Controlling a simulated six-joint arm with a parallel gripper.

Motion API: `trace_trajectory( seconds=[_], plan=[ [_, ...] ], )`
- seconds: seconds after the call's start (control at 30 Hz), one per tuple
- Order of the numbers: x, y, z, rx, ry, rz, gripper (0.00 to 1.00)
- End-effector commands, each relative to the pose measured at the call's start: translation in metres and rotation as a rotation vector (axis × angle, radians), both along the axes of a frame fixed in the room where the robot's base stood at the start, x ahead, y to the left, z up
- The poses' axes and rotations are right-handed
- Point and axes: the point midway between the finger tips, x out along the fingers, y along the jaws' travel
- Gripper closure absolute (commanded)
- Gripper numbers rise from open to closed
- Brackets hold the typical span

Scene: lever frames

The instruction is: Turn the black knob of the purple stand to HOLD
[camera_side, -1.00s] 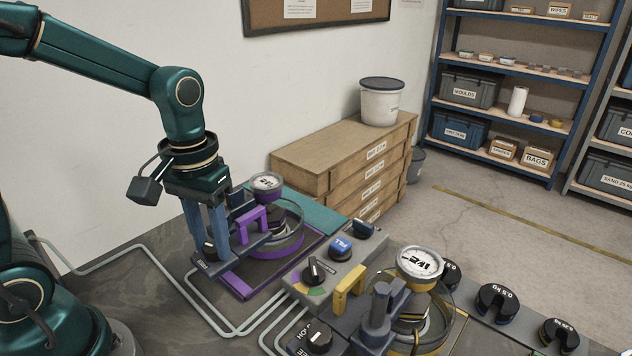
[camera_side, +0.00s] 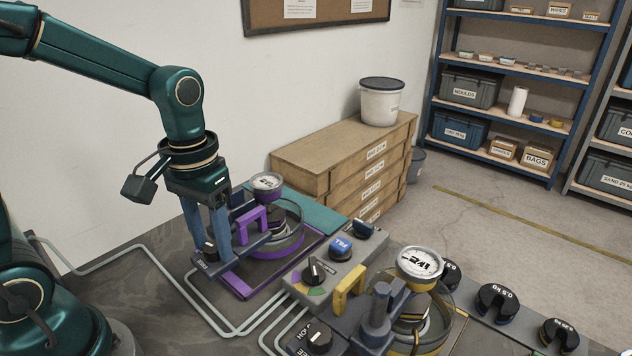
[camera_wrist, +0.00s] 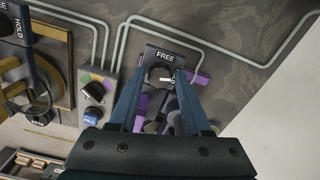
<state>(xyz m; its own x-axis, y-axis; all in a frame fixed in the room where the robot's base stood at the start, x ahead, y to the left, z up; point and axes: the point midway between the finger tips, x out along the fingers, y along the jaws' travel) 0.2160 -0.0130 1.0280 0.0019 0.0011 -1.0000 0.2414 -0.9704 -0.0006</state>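The purple stand (camera_side: 262,280) is under my gripper, with a purple bracket and a round dial (camera_side: 267,181) on its column. Its black knob (camera_side: 211,248) sits at the near end, and it also shows in the wrist view (camera_wrist: 160,75). A plate beside the knob reads FREE; no HOLD lettering shows on this stand. My gripper (camera_side: 212,250) points down with its blue fingers apart, one on each side of the knob. In the wrist view the fingertips (camera_wrist: 159,73) straddle the knob, with a small gap showing at the left finger. Contact at the right finger is unclear.
A grey control box (camera_side: 330,268) with a FILL button and a black selector stands right of the purple stand. Beyond it is a yellow stand (camera_side: 349,287) with its own knob and dial. Slotted weights (camera_side: 497,303) lie at the right. Pipes run along the bench.

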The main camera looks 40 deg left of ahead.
Motion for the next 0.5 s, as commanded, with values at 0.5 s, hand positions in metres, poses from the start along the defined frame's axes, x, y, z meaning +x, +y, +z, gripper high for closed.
trace_trajectory(
  seconds=[0.5],
  plan=[
    [0.001, 0.0, 0.043, 0.0, -0.005, 0.0, 0.52]
  ],
)
